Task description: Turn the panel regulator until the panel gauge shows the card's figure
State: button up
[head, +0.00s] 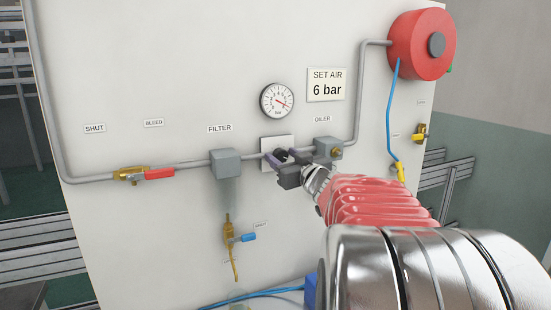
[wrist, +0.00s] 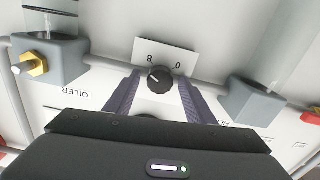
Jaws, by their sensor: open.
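The card (head: 326,85) on the white panel reads "SET AIR 6 bar". The round panel gauge (head: 277,101) hangs left of it; its red needle points to the lower right, but its figure is too small to read surely. The regulator's dark round knob (wrist: 160,80) sits on a white plate (wrist: 168,55) marked 8 and 0, its pale pointer mark towards the 8 side. My gripper (head: 283,156) is at the regulator, open, its fingers on either side of the knob. Contact with the knob cannot be told.
The filter (head: 226,163) is left of my gripper and the oiler (head: 328,149) close on its right. A grey pipe (head: 90,178) runs along the panel. A red-handled valve (head: 158,173) is at left, a red hose reel (head: 421,44) at upper right.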

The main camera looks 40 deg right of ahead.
jog(key=shift+c, duration=0.7)
jog(key=c, duration=0.9)
jog(key=shift+n, duration=0.6)
jog(key=n, duration=0.4)
jog(key=shift+a, duration=0.1)
jog(key=shift+a+f+n, duration=0.1)
jog(key=shift+f+n, duration=0.05)
jog(key=shift+n, duration=2.35)
jog(key=shift+w, duration=0.1)
